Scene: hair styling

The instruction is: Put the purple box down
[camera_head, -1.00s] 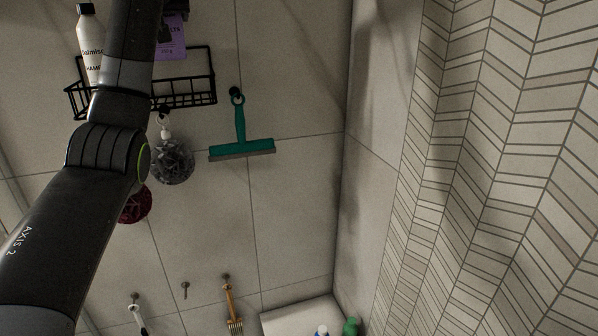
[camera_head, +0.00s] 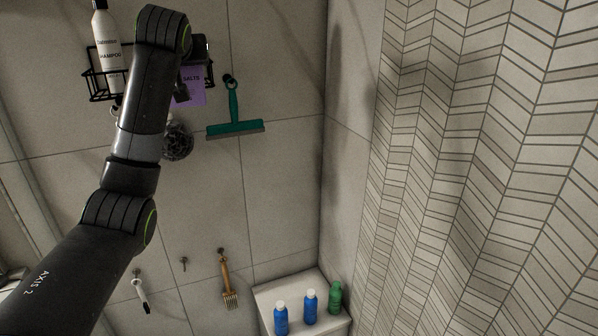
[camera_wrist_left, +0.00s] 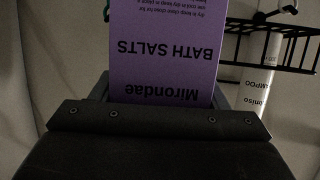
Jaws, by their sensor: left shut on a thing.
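The purple box (camera_wrist_left: 165,55), labelled bath salts, fills the middle of the left wrist view. My left gripper (camera_wrist_left: 160,100) is shut on it. In the head view the purple box (camera_head: 190,88) shows at the right end of the black wire basket, beside my left arm. It appears in front of the basket, and I cannot tell whether it touches it. The left gripper (camera_head: 188,62) is mostly hidden behind the arm in the head view. My right gripper is not in view.
The black wire basket (camera_head: 98,84) on the wall holds a white shampoo bottle (camera_head: 108,50). A green squeegee (camera_head: 235,128) and a dark sponge (camera_head: 178,142) hang nearby. Several bottles stand on a white ledge (camera_head: 265,297) at lower right. A patterned curtain (camera_head: 480,170) hangs right.

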